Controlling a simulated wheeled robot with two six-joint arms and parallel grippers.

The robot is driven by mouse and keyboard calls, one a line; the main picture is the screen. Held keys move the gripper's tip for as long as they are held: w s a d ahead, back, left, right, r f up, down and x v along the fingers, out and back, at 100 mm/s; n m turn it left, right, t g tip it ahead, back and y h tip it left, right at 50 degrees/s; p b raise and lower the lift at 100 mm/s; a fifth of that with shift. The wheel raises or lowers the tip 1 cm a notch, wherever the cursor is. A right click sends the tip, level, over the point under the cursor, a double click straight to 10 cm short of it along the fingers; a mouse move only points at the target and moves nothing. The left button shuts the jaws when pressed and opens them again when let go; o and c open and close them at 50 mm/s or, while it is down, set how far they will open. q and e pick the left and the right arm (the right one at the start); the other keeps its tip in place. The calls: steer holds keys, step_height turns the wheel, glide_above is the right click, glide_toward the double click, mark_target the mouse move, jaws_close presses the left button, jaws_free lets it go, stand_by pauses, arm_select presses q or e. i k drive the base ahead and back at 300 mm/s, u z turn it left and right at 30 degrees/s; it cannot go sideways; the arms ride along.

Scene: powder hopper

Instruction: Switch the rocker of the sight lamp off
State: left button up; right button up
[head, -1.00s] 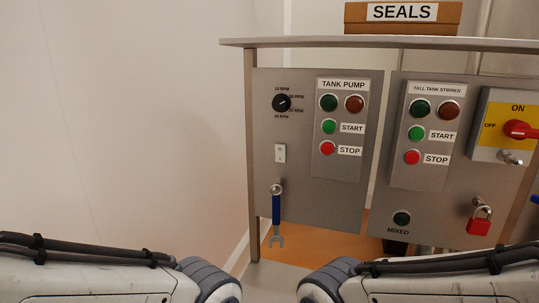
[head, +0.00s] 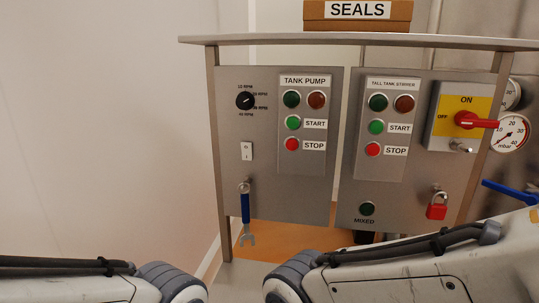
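A white rocker switch (head: 246,151) sits on the left grey panel (head: 225,185), below a black rotary knob and above a hanging wrench. It carries no readable label, and its position is too small to tell. No lamp marked as a sight lamp shows in the view. My two arms come in along the bottom edge, apart from the panels. Neither gripper shows in the frame.
The left panel also bears the knob (head: 245,101), the tank pump buttons (head: 292,123) and a blue-handled wrench (head: 245,208). The right panel holds stirrer buttons (head: 376,127), a red rotary switch (head: 468,120) and a red padlock (head: 437,211). A SEALS box (head: 358,16) stands on the shelf.

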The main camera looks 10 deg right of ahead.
mark_target(246, 147)
steer(key=u, duration=3.05)
steer(key=i, duration=0.9)
steer(key=z, duration=2.55)
